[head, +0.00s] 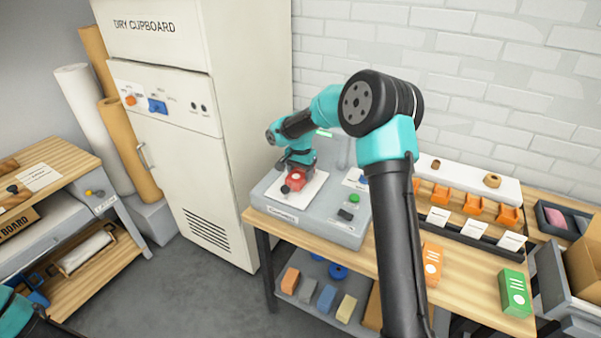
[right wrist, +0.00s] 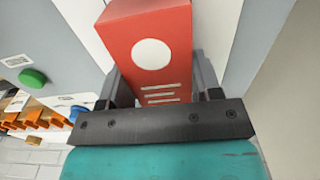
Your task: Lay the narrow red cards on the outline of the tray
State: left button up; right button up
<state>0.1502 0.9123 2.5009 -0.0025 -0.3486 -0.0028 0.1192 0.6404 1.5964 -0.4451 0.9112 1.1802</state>
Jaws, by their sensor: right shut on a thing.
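My right gripper (head: 296,166) is shut on a red block-like card (head: 296,181) with a white dot and white lines. The card also shows in the right wrist view (right wrist: 150,52), between the two dark fingers. It is over or on a white square plate (head: 312,190) on top of a grey bench device (head: 345,229); I cannot tell whether it touches the plate. Only a teal part of my left arm shows at the lower left corner, and its gripper is out of the picture. I cannot make out a tray outline.
An orange box (head: 432,262) and a green box (head: 514,292) stand on the wooden bench right of the device. Orange holders (head: 474,207) line the back. A tall cream cupboard (head: 190,130) stands left. Several coloured blocks (head: 326,298) lie on the shelf below.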

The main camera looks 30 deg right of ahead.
jog(key=o, duration=1.3)
jog(key=shift+o, duration=0.2)
jog(key=shift+r, duration=0.2)
jog(key=shift+r, duration=0.85)
jog(key=shift+r, duration=0.1)
jog(key=shift+r, duration=2.95)
